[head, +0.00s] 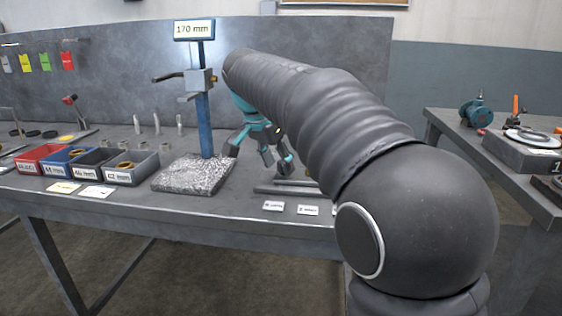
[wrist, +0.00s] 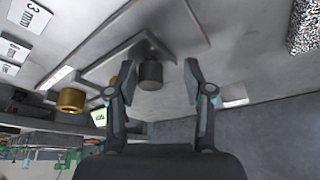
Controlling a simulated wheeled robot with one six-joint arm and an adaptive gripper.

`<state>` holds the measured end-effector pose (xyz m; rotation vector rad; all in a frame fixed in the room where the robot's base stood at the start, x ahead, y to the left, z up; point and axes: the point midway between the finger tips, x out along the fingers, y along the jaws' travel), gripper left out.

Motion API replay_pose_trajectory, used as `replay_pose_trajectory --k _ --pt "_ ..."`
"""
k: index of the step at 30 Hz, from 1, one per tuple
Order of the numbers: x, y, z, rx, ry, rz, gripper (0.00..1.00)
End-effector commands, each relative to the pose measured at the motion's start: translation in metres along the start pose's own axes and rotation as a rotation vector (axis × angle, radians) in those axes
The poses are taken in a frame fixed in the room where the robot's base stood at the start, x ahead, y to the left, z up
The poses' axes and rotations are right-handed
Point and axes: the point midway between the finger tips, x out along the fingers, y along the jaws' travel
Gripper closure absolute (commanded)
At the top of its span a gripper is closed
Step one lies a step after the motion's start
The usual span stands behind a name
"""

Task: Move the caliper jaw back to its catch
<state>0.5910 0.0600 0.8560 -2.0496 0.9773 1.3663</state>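A flat grey metal piece with bars (head: 290,189), which looks like the caliper, lies on the bench under my gripper (head: 266,150). In the wrist view, an angled grey piece (wrist: 108,62) lies on the bench, with a short dark cylinder (wrist: 151,76) standing at its end. I cannot tell for sure which part is the jaw or where its catch is. My gripper (wrist: 160,85) is open. Its fingers are on either side of the dark cylinder, with gaps on both sides. In the head view my arm hides part of the metal piece.
A gauge stand (head: 205,120) with a 170 mm sign rises from a speckled block (head: 195,174) left of my gripper. Labelled bins (head: 131,168) stand further left. White cards (head: 273,206) lie near the front edge. A brass cylinder (wrist: 72,99) stands near the grey piece.

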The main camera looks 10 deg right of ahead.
Motion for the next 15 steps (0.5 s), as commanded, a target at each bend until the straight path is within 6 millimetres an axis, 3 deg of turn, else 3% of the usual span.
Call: replay_pose_trajectory --k 8,15 --pt "-0.001 0.004 -0.005 0.009 0.001 0.008 0.48" --pt "-0.035 0.002 -0.004 0.005 0.003 0.004 0.48"
